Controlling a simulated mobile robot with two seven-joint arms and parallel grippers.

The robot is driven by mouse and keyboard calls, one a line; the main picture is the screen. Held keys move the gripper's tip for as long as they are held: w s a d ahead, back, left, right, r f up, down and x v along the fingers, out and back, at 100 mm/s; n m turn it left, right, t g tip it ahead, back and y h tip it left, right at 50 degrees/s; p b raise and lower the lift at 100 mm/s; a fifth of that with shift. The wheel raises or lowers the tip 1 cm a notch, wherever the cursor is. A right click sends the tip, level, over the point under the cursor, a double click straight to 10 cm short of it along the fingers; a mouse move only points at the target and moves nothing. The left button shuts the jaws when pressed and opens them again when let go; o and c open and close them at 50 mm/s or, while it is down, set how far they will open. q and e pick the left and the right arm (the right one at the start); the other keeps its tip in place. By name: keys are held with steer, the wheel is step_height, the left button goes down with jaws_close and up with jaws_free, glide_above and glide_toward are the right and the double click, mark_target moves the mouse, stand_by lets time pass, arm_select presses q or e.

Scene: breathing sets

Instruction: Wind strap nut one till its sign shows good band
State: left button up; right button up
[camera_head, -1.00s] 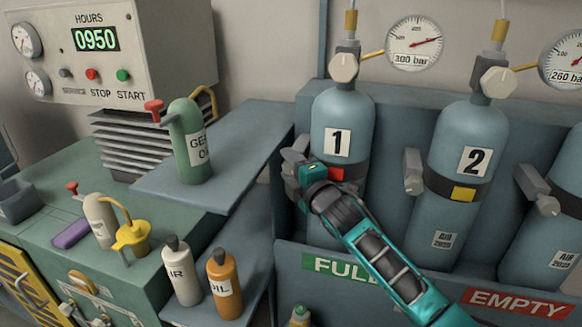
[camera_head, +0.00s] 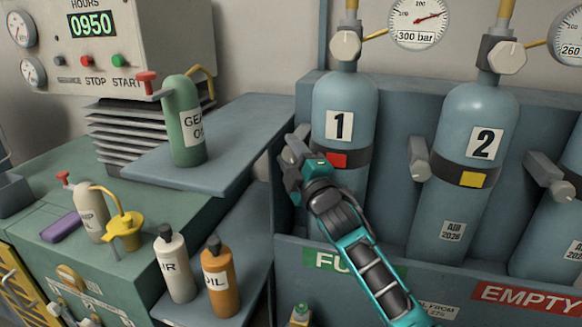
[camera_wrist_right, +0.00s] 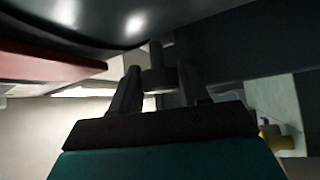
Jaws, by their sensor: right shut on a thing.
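Bottle 1 (camera_head: 342,105) stands upright in the rack. Its dark strap (camera_head: 357,158) carries a sign (camera_head: 336,160) that shows red. My right gripper (camera_head: 294,157) is at the left side of this strap and shut on strap nut one. In the head view the nut is mostly hidden by the gripper. In the right wrist view the grey nut (camera_wrist_right: 156,72) sits between the two fingers, under the dark strap. The red plate (camera_wrist_right: 45,65) is at the left there. My left gripper is not in view.
Bottle 2 (camera_head: 478,115) stands to the right, with a yellow sign (camera_head: 473,180) and its own strap nut (camera_head: 418,158). A green oil can (camera_head: 183,120) stands on the shelf (camera_head: 225,165) left of my gripper. The gauge (camera_head: 418,22) above reads near 300 bar.

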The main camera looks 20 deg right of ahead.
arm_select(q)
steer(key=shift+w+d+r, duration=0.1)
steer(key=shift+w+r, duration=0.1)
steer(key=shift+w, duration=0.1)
arm_select(e)
steer(key=o, duration=0.9)
steer(key=shift+o, duration=0.4)
steer(key=shift+f, duration=0.15)
